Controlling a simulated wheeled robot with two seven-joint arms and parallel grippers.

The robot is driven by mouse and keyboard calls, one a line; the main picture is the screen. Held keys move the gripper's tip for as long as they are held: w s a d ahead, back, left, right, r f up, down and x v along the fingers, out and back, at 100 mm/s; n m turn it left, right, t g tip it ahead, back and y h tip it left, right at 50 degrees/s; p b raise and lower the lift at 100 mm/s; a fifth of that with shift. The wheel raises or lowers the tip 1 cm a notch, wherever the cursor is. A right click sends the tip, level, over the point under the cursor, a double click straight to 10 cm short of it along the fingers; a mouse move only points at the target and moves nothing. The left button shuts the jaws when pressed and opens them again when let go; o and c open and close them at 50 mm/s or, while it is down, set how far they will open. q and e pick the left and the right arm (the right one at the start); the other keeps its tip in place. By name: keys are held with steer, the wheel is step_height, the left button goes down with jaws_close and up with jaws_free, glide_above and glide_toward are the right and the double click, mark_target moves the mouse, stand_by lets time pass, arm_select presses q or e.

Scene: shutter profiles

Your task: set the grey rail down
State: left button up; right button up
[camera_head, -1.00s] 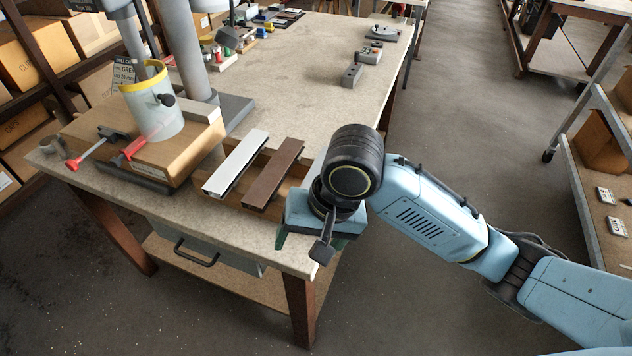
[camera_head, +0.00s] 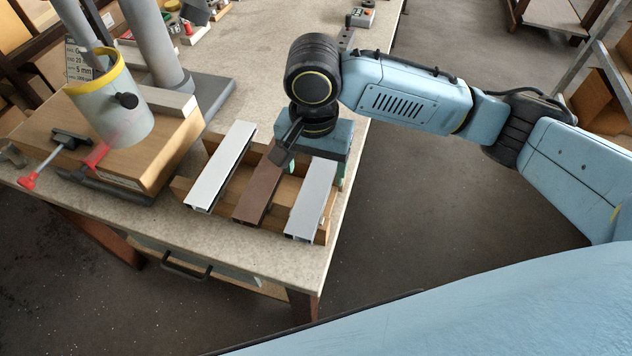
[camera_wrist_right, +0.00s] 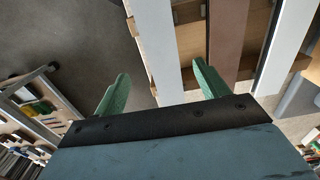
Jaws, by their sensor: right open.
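The grey rail (camera_head: 312,198) lies at the right end of a row of three rails on a wooden rack (camera_head: 325,228). A brown rail (camera_head: 258,192) lies beside it, and a white rail (camera_head: 222,165) lies at the left. My right gripper (camera_head: 310,160) is over the grey rail's far end and hides that end. In the right wrist view the gripper's green fingers (camera_wrist_right: 161,75) are spread wide and apart from the grey rail (camera_wrist_right: 167,45), which passes between them. My left gripper is not in view.
The table's right edge is close to the rack. Bare tabletop shows behind the rack.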

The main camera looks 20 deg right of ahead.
mark_target(313, 193)
steer(key=shift+f, duration=1.7)
step_height(313, 193, down, 4)
steer(key=shift+a+r+b, duration=0.1)
steer(key=shift+r+b, duration=0.1)
steer(key=shift+b, duration=0.15)
steer(key=shift+f, duration=0.25)
steer(key=shift+c, duration=0.3)
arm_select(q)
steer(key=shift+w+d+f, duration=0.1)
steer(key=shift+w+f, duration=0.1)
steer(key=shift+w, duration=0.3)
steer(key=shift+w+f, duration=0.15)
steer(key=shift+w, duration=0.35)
arm_select(e)
steer(key=c, duration=1.1)
